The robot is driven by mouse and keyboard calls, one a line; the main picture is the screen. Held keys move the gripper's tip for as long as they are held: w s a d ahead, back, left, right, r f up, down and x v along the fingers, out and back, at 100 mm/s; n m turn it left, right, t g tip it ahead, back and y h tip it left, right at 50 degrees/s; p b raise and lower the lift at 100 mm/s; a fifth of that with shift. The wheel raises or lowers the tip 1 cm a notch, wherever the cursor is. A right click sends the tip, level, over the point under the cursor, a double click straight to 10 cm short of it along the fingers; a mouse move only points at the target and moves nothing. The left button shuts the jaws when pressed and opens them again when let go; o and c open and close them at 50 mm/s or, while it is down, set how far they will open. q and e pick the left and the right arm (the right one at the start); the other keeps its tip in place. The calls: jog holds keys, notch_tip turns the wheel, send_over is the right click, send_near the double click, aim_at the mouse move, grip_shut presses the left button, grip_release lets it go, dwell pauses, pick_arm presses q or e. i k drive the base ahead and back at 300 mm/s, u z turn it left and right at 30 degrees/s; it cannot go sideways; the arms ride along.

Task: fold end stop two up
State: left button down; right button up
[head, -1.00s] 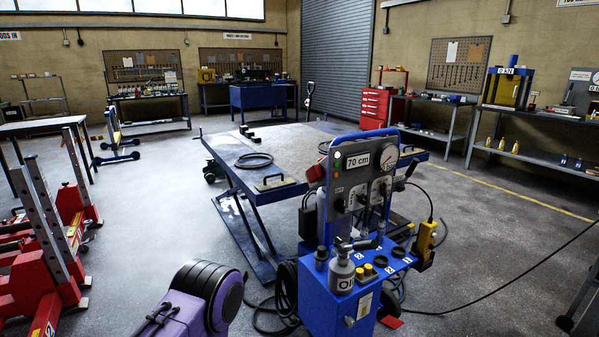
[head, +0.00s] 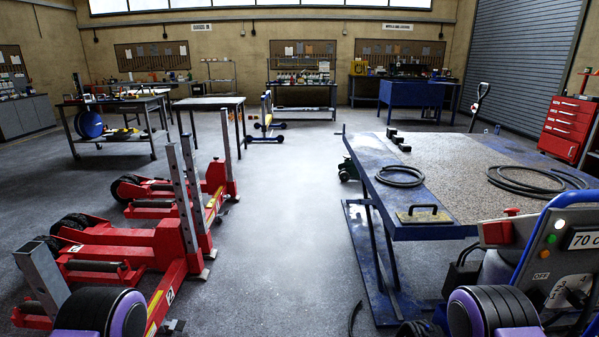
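The blue lift table (head: 372,160) stands right of centre with a grey speckled top. A yellow plate with a black handle (head: 425,215) lies flat at its near left corner. Black blocks (head: 398,140) sit at its far left edge. No number shows on either, so I cannot tell which part is end stop two. Neither gripper is in view; only purple and black parts of my arms show at the bottom left and bottom right.
Black hoses (head: 400,177) lie on the table. Red mobile column units (head: 135,240) stand at the left. Clear grey floor (head: 280,220) runs between them and the table.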

aim_at(434, 217)
jog(key=u, duration=0.35)
jog(key=i, duration=2.7)
jog(key=z, duration=0.75)
